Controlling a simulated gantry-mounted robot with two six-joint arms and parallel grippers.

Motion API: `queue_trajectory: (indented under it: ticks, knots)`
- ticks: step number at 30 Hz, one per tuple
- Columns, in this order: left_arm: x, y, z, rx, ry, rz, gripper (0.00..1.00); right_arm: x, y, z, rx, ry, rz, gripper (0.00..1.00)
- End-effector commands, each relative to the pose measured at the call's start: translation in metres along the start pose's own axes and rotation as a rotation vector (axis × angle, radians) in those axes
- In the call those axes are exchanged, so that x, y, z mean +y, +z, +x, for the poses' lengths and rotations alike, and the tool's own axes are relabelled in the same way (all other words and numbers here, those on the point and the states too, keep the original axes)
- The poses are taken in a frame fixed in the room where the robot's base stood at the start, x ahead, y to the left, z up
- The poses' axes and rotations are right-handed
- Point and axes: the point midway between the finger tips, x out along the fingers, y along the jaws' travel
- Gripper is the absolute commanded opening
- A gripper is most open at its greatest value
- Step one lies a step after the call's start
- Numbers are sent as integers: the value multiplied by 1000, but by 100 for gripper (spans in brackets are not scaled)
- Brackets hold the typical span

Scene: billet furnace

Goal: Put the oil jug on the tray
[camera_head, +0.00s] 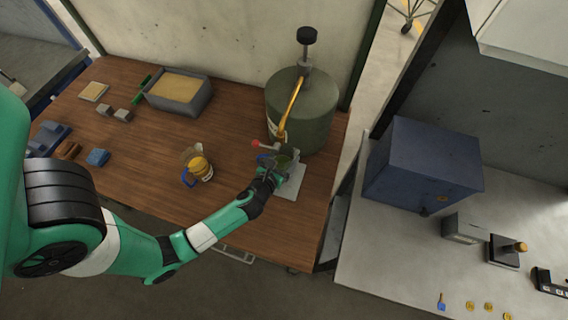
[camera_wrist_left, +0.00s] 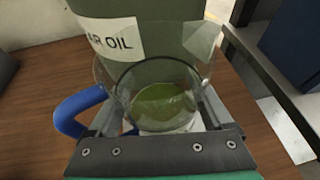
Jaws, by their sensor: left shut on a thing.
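The oil jug (camera_head: 287,158) is a clear jug with green liquid in it and a blue handle, in front of the green drum. My left gripper (camera_head: 272,174) is shut on the jug. In the left wrist view the jug (camera_wrist_left: 165,100) stands between the two fingers, its open mouth toward the camera and its blue handle at the left. A pale flat plate (camera_head: 291,188), perhaps the tray, lies on the table under and beside the gripper. I cannot tell whether the jug touches it. My right gripper is not in view.
The green drum (camera_head: 312,112) with a yellow lever and a red-knobbed tap stands close behind the jug. A second jug (camera_head: 201,168) with yellow contents stands to the left. A grey box of sand (camera_head: 178,88) is at the back. The wooden table between them is clear.

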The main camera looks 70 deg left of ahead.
Motion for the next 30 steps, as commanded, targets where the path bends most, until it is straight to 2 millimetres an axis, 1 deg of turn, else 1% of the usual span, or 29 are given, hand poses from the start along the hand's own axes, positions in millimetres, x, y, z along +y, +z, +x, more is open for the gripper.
queue_trajectory:
  ticks: [1,3,5,12,17,18,19,20,27,29,30]
  knots:
    - [0,-12,5,2,0,2,5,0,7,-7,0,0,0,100]
    - [0,-25,10,1,0,2,5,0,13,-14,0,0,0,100]
    - [0,-32,13,0,0,2,5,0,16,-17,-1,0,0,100]
    - [0,-30,13,-1,0,0,5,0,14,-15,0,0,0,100]
    - [0,-35,15,0,0,1,5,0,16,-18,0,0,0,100]
    - [0,-35,14,1,1,1,92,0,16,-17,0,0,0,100]
    - [0,-34,14,1,1,1,97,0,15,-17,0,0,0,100]
    - [0,-34,14,1,1,1,100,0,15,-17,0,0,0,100]
    - [0,-33,14,1,1,1,100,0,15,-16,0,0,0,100]
    - [0,-29,12,1,0,0,100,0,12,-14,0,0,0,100]
    - [0,-30,8,1,-2,2,100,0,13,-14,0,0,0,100]
